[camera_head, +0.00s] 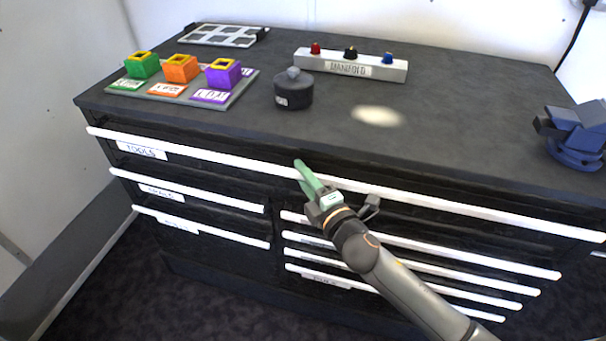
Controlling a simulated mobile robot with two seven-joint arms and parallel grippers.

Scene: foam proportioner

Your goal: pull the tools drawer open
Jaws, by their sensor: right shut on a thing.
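The tools drawer is the wide top drawer of the dark cabinet, with a TOOLS label (141,150) at its left end. Its long white handle (210,153) runs across nearly the whole cabinet front. My right gripper (303,172) is at the middle of this handle, its green fingers shut on the bar. The fingers hide a short piece of the handle. The drawer front looks flush with the cabinet, though a small gap cannot be ruled out. My left gripper is not in view.
Lower drawers with white handles (200,195) sit below, close to my right arm. On the cabinet top (440,130) stand coloured blocks (181,69), a dark round weight (293,90), a manifold (350,66) and a blue vise (577,135). Dark floor lies in front.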

